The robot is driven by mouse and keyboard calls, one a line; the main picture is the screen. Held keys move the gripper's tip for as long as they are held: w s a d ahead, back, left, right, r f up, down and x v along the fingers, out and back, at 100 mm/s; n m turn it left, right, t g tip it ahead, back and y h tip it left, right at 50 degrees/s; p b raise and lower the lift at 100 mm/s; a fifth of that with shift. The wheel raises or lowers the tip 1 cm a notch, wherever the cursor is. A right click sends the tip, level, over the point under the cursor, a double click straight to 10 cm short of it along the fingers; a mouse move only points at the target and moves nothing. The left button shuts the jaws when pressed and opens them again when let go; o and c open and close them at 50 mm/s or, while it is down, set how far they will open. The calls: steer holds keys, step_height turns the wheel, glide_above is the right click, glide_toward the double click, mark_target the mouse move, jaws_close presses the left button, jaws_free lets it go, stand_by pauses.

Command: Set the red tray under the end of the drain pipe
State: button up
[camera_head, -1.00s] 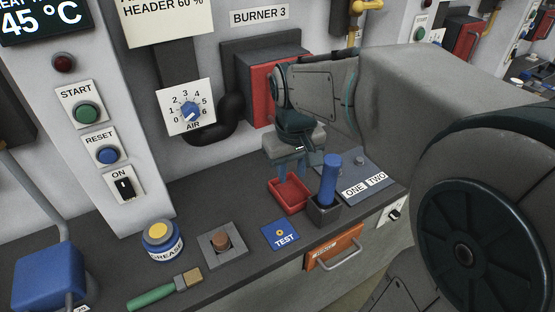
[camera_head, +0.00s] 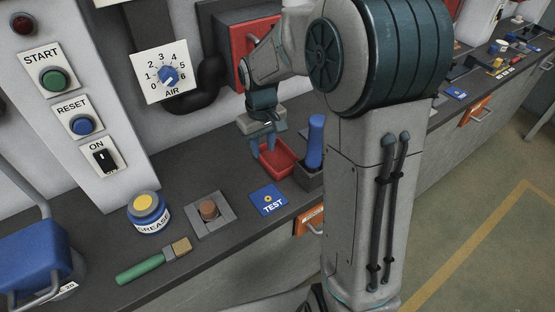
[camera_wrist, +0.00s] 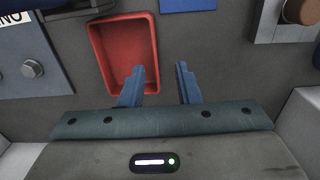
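The red tray (camera_head: 284,163) is a small, empty, shallow rectangular tray on the dark counter, left of a dark holder with a blue handle. It also shows in the wrist view (camera_wrist: 124,45). My gripper (camera_head: 262,147) is at the tray's back-left side in the head view.
The blue handle (camera_head: 315,140) stands upright close right of the tray. A blue TEST card (camera_head: 268,200), a block with a brown knob (camera_head: 209,211), a grease jar (camera_head: 148,212) and a brush (camera_head: 152,263) lie to the left. The wall is close behind.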

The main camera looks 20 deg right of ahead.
mark_target(267, 163)
steer(key=shift+d+f, duration=0.2)
steer(key=shift+f, duration=1.2)
steer(key=shift+d+f, duration=0.2)
steer(key=shift+f, duration=1.15)
jaws_close()
